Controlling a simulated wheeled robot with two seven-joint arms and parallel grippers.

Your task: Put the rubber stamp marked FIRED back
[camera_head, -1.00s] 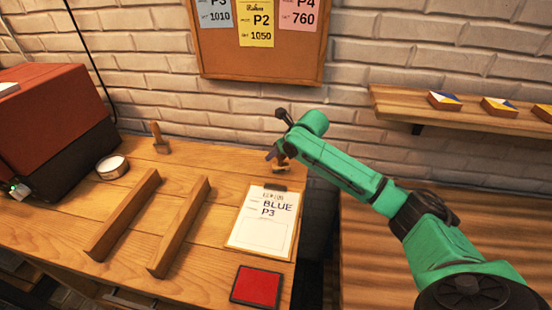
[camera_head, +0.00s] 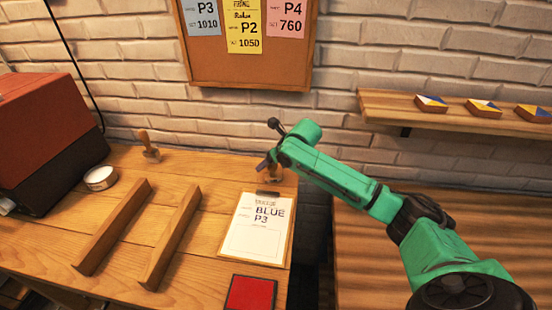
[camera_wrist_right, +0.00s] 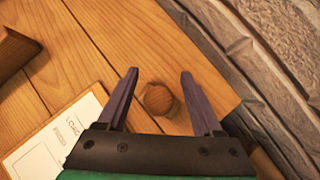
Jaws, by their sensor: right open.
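My right gripper (camera_head: 268,160) is open above the back right corner of the table, just behind the clipboard. In the right wrist view its two fingers (camera_wrist_right: 156,86) stand apart with a round wooden stamp handle (camera_wrist_right: 158,99) between them, seen from above. In the head view that stamp is mostly hidden by the gripper. A second wooden-handled stamp (camera_head: 148,146) stands upright at the back left of the table. No marking is readable on either stamp. My left gripper is out of view.
A clipboard (camera_head: 257,230) reads BLUE P3. A red pad (camera_head: 250,294) lies in front of it. Two wooden rails (camera_head: 170,240), a round white-topped tin (camera_head: 100,178) and a red and black box (camera_head: 45,140) are to the left. A brick wall rises close behind.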

